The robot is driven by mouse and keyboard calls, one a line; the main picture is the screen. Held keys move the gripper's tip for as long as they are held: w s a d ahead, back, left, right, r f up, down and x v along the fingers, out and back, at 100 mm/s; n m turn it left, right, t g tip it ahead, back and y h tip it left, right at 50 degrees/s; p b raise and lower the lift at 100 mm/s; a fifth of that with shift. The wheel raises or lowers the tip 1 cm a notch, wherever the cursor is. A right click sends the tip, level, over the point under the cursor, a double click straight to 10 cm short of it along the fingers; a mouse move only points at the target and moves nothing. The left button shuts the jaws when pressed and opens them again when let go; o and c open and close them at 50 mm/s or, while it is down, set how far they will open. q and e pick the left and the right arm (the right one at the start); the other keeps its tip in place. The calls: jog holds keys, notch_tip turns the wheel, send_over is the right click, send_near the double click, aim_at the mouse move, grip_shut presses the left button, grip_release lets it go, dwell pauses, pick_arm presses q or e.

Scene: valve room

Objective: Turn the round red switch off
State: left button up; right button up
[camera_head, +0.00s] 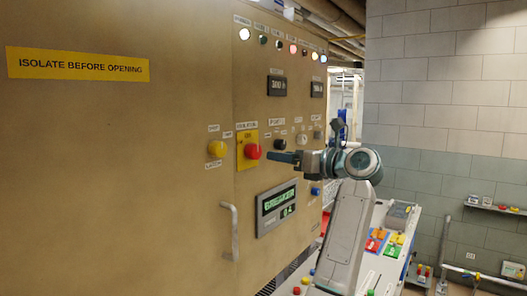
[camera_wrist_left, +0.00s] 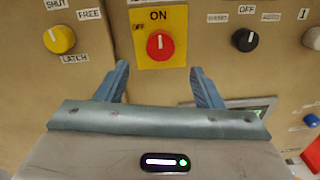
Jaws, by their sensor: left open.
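The round red switch (camera_head: 253,152) sits on a yellow plate (camera_head: 241,163) on the tan cabinet front. In the left wrist view the red switch (camera_wrist_left: 160,46) has a white mark pointing up toward the word ON; OFF is printed at its upper left. My left gripper (camera_head: 271,156) is just right of the switch in the head view. In the wrist view its blue-grey fingers (camera_wrist_left: 159,70) are spread apart with nothing between them, and the switch lies between and beyond their tips. I see no contact. My right gripper is not in view.
A yellow knob (camera_head: 217,148) is left of the switch. A black knob (camera_wrist_left: 245,40) is to its right. Below are a green display (camera_head: 278,205) and a cabinet handle (camera_head: 231,231). A sloped console (camera_head: 385,246) stands at right.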

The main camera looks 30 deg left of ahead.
aim_at(258, 152)
pick_arm(q)
jog(key=a+p, duration=0.1)
jog(key=a, duration=0.1)
jog(key=a+p, duration=0.1)
jog(key=a, duration=0.2)
jog(key=w+a+p, duration=0.1)
jog(key=a, duration=0.1)
jog(key=shift+a+r+p, duration=0.15)
jog(key=shift+a+p, duration=0.2)
jog(key=shift+a, duration=0.6)
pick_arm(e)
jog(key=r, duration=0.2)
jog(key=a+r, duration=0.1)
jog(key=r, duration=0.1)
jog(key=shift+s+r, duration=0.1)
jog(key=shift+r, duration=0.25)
pick_arm(q)
jog(key=shift+f, duration=0.2)
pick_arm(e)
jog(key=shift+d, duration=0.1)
